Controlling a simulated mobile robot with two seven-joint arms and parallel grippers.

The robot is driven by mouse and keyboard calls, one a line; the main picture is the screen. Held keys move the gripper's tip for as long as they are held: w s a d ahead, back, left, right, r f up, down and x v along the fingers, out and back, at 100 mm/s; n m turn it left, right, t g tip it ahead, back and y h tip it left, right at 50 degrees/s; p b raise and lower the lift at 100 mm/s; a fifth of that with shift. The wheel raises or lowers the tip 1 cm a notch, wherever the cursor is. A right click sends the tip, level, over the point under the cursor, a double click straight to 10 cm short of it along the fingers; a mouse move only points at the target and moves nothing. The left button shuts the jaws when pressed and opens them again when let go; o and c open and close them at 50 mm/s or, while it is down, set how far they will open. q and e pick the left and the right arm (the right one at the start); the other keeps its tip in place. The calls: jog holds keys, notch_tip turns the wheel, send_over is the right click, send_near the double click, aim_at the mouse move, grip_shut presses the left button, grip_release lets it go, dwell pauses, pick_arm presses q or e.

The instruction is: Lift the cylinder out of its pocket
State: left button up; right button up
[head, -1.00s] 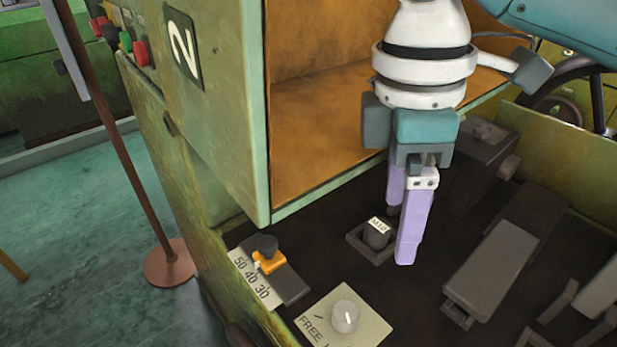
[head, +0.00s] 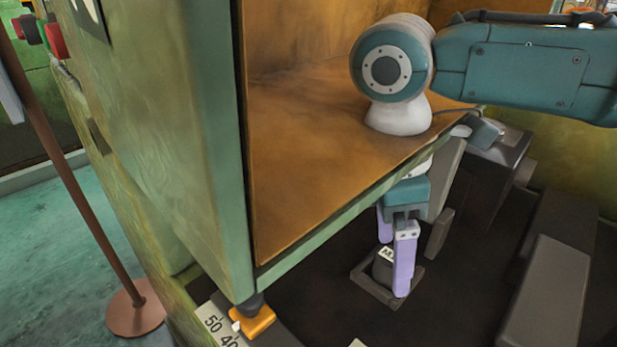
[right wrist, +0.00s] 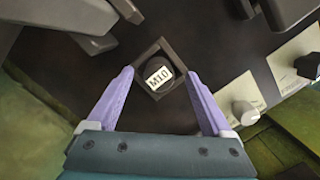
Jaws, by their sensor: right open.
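The dark cylinder (head: 382,268) stands in a square dark pocket (head: 371,290) on the black bed. Its white top label reads M10 in the right wrist view, where the cylinder (right wrist: 159,78) sits inside the pocket's square rim (right wrist: 142,61). My right gripper (head: 394,262) points down at the cylinder with its two purple fingers apart. In the right wrist view the open fingers (right wrist: 163,88) lie on either side of the pocket, with clear space between them and the cylinder. In the head view one finger partly hides the cylinder. My left gripper is not in view.
The green cabinet (head: 203,140) with its orange-brown shelf (head: 330,150) stands close to my right arm. An orange slider (head: 253,320) with a scale is at the front. A white knob (right wrist: 245,112) sits near the pocket. Dark blocks (head: 545,290) stand to the right.

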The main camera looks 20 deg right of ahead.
jog(key=shift+f, duration=0.3)
grip_shut()
dwell(0.5)
